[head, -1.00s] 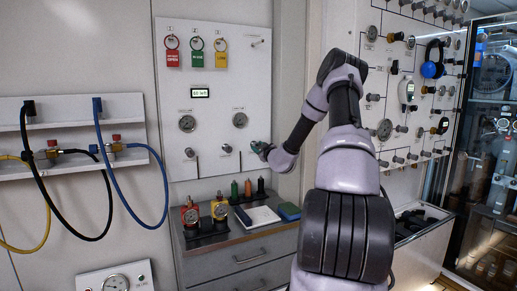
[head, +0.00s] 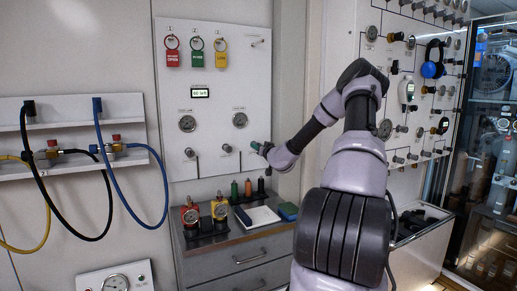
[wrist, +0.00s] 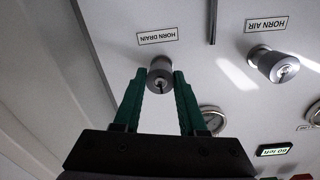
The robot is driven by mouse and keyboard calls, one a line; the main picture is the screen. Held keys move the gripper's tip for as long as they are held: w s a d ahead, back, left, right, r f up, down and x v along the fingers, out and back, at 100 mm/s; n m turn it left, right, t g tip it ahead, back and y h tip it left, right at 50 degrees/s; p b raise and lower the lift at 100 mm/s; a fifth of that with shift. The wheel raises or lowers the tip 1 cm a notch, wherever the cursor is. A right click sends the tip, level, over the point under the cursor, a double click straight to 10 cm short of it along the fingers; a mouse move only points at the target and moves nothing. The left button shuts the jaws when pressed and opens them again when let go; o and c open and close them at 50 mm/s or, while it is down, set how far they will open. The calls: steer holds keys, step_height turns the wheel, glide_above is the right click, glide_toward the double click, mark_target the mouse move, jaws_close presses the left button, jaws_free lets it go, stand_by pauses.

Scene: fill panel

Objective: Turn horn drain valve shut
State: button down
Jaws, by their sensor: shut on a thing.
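The horn drain valve is a round grey knob (wrist: 160,75) on the white panel, beside a label reading HORN DRAIN (wrist: 164,37), upside down in the wrist view. My gripper (wrist: 164,82) has its two green fingers on either side of this knob, shut on it. In the head view my gripper (head: 260,147) reaches the lower right of the fill panel (head: 245,80), and it hides the knob there.
The horn air knob (wrist: 272,63) sits beside the drain knob. Gauges (head: 187,124) and hanging tags (head: 196,50) are on the panel. A grey cabinet (head: 243,254) stands below with several bottles and red and yellow gauges. Hoses (head: 130,200) hang at left.

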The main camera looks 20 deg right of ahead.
steer(key=shift+a+f+m, duration=0.1)
steer(key=shift+f+m, duration=0.1)
steer(key=shift+m, duration=0.1)
steer(key=c, duration=0.8)
jaws_free()
steer(key=o, duration=0.3)
steer(key=shift+r, duration=0.1)
steer(key=s, duration=1.1)
steer(key=shift+w, duration=0.1)
